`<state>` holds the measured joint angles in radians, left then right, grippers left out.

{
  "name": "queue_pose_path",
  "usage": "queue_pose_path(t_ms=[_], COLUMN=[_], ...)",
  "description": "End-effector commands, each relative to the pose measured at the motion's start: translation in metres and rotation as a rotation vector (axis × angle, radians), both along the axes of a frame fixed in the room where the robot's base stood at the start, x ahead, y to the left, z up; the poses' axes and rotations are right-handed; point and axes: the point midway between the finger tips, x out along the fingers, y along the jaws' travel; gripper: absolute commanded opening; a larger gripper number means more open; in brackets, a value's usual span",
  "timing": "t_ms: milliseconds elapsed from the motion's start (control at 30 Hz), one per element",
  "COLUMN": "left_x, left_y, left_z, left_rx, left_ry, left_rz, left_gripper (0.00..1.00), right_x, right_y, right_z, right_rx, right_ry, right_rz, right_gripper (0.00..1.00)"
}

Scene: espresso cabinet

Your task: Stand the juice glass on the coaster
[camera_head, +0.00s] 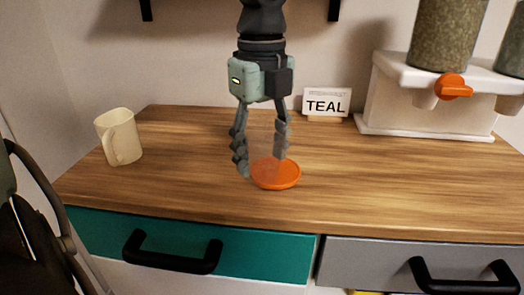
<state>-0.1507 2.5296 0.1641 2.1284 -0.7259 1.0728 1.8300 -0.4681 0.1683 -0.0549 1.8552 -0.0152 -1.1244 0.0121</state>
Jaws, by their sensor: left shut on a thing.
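My left gripper (262,160) points straight down over the middle of the counter. Its fingers are shut on the juice glass (262,146), which is clear and very faint between them. The orange round coaster (287,178) lies flat on the wood, just below and slightly right of the fingers. The glass's lower part overlaps the coaster's left part in the picture. I cannot tell whether the glass touches the coaster or hangs above it. The glass looks about upright. My right gripper is not in view.
A cream mug (119,138) stands at the left of the wooden counter (400,190). A small "TEAL" sign (326,103) stands behind the coaster. A white dispenser (405,105) with an orange knob stands at the back right. Teal (255,250) and grey drawers are below.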

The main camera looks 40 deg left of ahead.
Motion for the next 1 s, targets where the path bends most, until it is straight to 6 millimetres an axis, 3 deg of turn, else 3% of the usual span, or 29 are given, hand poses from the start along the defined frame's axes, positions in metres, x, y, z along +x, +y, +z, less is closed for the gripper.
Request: queue_pose_path(t_ms=[33, 200, 500, 667, 1000], left_x=[0.0, 0.0, 0.0, 0.0, 0.002], left_y=[0.0, 0.0, 0.0, 0.0, 0.0], left_z=[0.0, 0.0, 0.001, 0.007, 0.081], left_rx=[0.0, 0.0, 0.0, 0.0, 0.001], left_ry=[0.0, 0.0, 0.0, -0.002, -0.006], left_rz=[0.0, 0.0, 0.0, 0.0, 0.002], left_gripper=[0.58, 0.78, 0.78, 0.78, 0.78], right_x=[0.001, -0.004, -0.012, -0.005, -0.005], right_y=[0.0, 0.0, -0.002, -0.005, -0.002], right_z=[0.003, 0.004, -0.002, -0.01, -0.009], right_rx=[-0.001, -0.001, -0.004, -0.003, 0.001], right_ry=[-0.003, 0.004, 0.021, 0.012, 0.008], right_rz=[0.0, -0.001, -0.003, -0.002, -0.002], right_gripper=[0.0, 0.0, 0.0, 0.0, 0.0])
